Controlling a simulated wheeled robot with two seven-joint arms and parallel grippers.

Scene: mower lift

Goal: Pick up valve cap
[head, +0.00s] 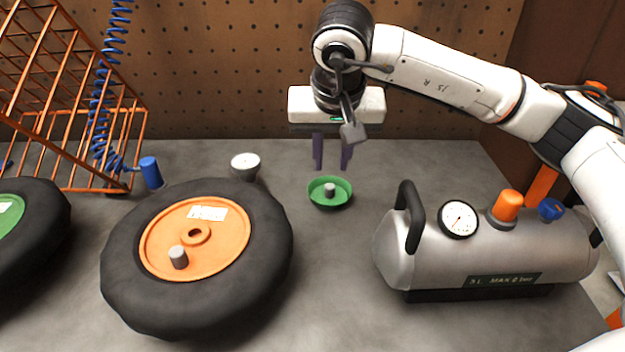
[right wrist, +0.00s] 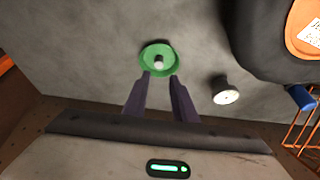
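A small grey valve cap (head: 329,189) stands in a shallow green dish (head: 317,203) on the grey bench. The right wrist view also shows the cap (right wrist: 158,64) inside the dish (right wrist: 147,52). My right gripper (head: 332,167) hangs fingers down above and slightly behind the dish. Its two dark fingers are apart with nothing between them. In the right wrist view, the fingertips (right wrist: 161,76) appear on either side of the dish's near edge. My left gripper is in neither view.
A black tyre with an orange hub (head: 225,255) and grey stem lies left of the dish. A silver air tank (head: 470,250) lies right. A gauge-like cup (head: 245,166) stands behind the tyre. An orange wire rack (head: 60,100) and blue coiled hose (head: 103,90) are back left.

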